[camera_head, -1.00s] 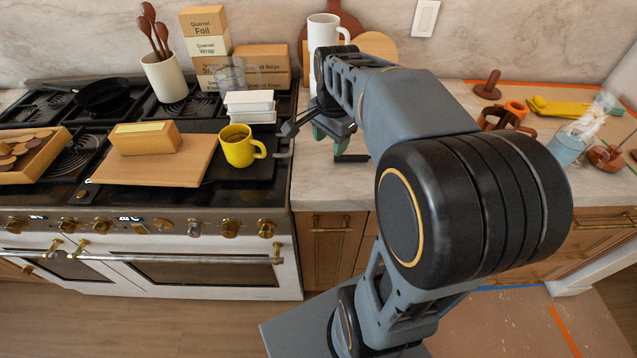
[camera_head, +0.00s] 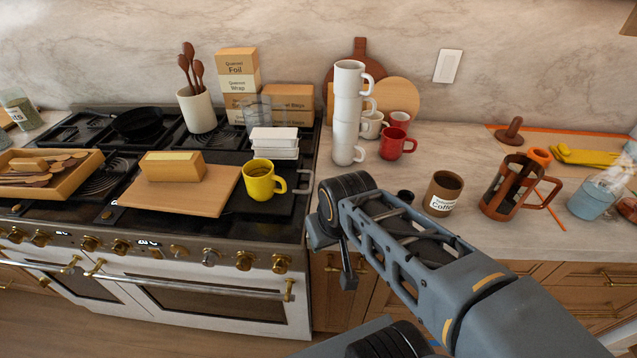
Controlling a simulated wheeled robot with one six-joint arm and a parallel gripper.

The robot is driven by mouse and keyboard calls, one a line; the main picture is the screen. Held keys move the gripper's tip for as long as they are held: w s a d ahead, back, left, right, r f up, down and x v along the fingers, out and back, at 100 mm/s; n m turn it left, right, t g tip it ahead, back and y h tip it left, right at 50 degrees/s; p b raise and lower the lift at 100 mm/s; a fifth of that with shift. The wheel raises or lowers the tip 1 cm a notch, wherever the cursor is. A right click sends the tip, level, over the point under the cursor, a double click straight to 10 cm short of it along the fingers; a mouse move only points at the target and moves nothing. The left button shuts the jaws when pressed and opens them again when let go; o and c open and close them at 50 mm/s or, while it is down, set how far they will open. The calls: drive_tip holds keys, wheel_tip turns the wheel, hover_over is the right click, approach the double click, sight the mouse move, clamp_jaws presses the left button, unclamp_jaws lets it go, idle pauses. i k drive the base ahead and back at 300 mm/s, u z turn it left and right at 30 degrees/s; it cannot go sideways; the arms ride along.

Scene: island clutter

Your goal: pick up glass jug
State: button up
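A clear glass vessel (camera_head: 257,112), which looks like the glass jug, stands at the back right of the stove. It is see-through and hard to make out. White stacked boxes in front hide its lower part. My gripper (camera_head: 346,278) hangs low in front of the counter edge, right of the stove and well apart from the glass. It is seen from behind and partly hidden by my wrist, so its opening cannot be told. I see nothing held in it.
A yellow mug (camera_head: 260,181), white boxes (camera_head: 274,143) and a wooden board (camera_head: 190,190) lie in front of the glass. Foil and wrap boxes (camera_head: 238,75) stand behind. A tall stack of white mugs (camera_head: 347,112) rises right of the stove, beside a red mug (camera_head: 392,143).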

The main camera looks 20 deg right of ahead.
sight(588, 203)
drive_tip(key=z, duration=2.6)
